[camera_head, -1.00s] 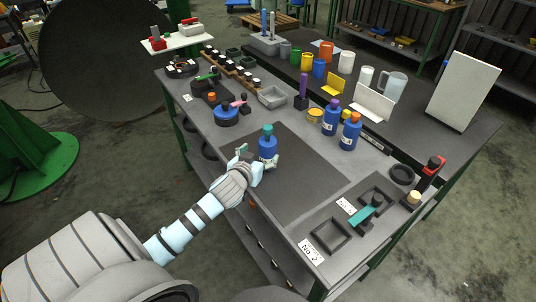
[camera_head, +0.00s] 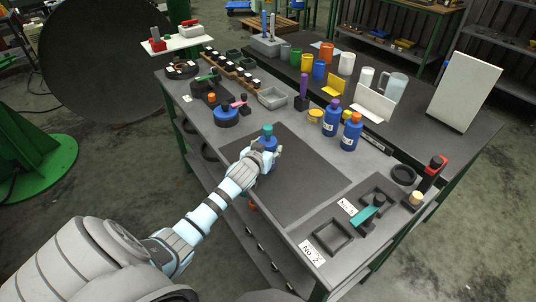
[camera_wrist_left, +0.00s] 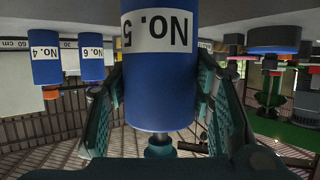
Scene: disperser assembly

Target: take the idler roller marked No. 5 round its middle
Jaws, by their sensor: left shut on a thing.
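The blue idler roller marked No. 5 (camera_wrist_left: 160,75) fills the middle of the left wrist view, its label upside down there. In the head view the same roller (camera_head: 267,143) stands upright with a teal top, over the dark mat (camera_head: 310,170). My left gripper (camera_head: 264,152) is shut on the roller, with one finger on each side of its blue body. In the left wrist view the fingers (camera_wrist_left: 160,100) flank it below the label. I cannot tell whether the roller's base touches the mat. My right gripper is not in view.
Two blue rollers, one with a purple top (camera_head: 331,121) and one with an orange top (camera_head: 350,137), stand behind to the right. The left wrist view shows rollers No. 4 (camera_wrist_left: 46,68) and No. 6 (camera_wrist_left: 91,66). The mat is bare to the right of the gripper.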

